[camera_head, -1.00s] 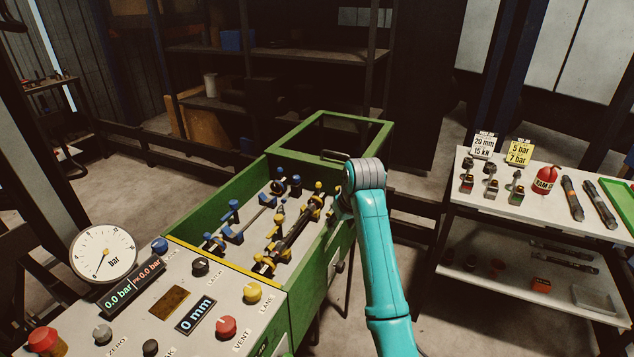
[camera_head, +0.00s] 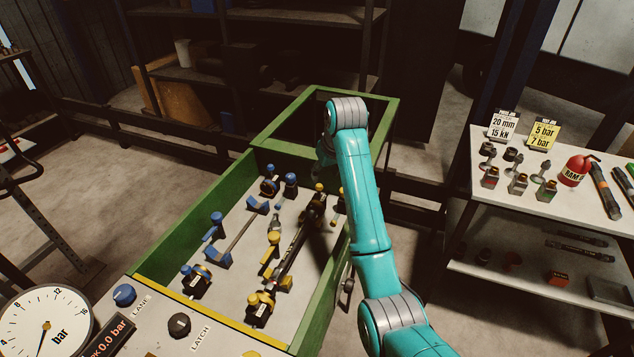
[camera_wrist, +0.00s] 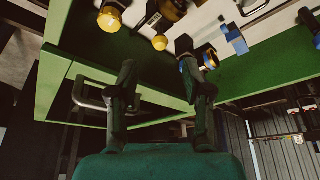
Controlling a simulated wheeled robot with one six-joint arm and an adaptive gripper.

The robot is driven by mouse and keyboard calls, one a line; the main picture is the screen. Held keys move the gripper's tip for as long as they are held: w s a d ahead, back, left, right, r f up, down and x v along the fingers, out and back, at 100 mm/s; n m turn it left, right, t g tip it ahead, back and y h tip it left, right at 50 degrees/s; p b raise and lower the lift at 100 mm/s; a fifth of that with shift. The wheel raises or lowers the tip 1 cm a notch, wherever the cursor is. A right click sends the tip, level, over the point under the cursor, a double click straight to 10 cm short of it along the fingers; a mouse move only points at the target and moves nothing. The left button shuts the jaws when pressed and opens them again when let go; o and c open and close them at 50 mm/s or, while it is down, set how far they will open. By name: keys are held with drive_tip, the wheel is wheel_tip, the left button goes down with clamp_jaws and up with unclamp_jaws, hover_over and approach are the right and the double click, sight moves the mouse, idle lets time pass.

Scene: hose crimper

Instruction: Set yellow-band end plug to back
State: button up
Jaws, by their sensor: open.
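The bench bed (camera_head: 228,280) holds a row of blue-marked fittings and a row of yellow-marked ones. A dark hose-like bar (camera_head: 297,246) lies along the yellow row. A yellow-topped fitting (camera_head: 319,188) stands at its far end and a yellow clamp (camera_head: 260,302) at its near end. I cannot tell which piece is the yellow-band end plug. My gripper (camera_wrist: 158,72) is open, with nothing seen between its fingers. It is over the bench's far end; in the head view my arm mostly hides it. The wrist view shows yellow knobs (camera_wrist: 109,19) and a blue-marked fitting (camera_wrist: 207,57) beyond the fingers.
The green bench frame (camera_head: 327,319) walls the bed, with a handle (camera_wrist: 84,95) on its far cover. A control panel with a gauge (camera_head: 45,325) is at the front left. A white side table (camera_head: 490,203) with tools stands at the right.

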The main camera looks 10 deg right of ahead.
sight(321, 187)
drive_tip(key=x, duration=1)
drive_tip(key=shift+f, duration=0.1)
clamp_jaws()
